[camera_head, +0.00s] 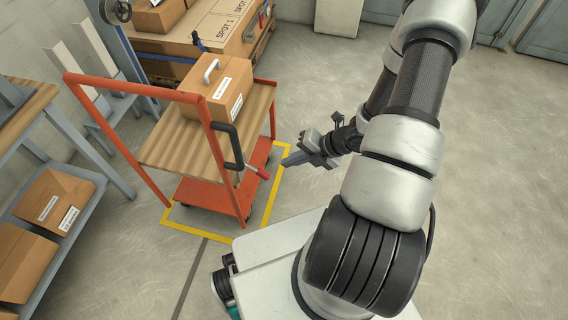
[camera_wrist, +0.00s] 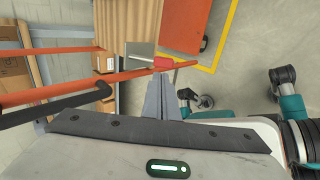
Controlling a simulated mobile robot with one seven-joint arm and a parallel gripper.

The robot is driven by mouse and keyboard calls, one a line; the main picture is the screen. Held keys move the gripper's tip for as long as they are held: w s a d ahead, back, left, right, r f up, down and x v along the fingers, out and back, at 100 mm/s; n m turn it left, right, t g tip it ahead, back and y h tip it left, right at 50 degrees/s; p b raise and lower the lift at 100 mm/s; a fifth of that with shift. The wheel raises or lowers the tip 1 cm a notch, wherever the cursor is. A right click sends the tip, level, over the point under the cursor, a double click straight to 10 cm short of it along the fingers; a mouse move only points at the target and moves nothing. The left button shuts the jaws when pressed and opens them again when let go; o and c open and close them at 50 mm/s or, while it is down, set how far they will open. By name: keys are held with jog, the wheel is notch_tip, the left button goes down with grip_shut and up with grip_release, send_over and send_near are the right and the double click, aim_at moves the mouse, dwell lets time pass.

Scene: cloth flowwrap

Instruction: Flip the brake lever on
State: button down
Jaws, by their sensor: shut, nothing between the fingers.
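The orange cart (camera_head: 190,98) has a wooden top deck and stands inside a yellow floor outline. The brake lever (camera_head: 257,171) is a short lever with a red grip, low on the cart's near right side. In the wrist view its red grip (camera_wrist: 162,62) lies just past my fingertips, beside a grey metal plate (camera_wrist: 140,54). My gripper (camera_head: 287,161) is shut and empty, a little right of the lever in the head view. In the wrist view my fingers (camera_wrist: 161,84) point at the grip; I cannot tell whether they touch it.
A black curved handle (camera_head: 234,143) sticks out on the cart's near side. A cardboard box (camera_head: 217,88) with a handle rests on the deck. A shelf with boxes (camera_head: 55,200) stands at left, and a large crate (camera_head: 205,28) behind. Floor right of the cart is clear.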

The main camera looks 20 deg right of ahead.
jog(key=p+v, duration=0.1)
jog(key=v, duration=0.4)
jog(key=shift+s+d+r, duration=0.1)
jog(key=shift+r, duration=0.05)
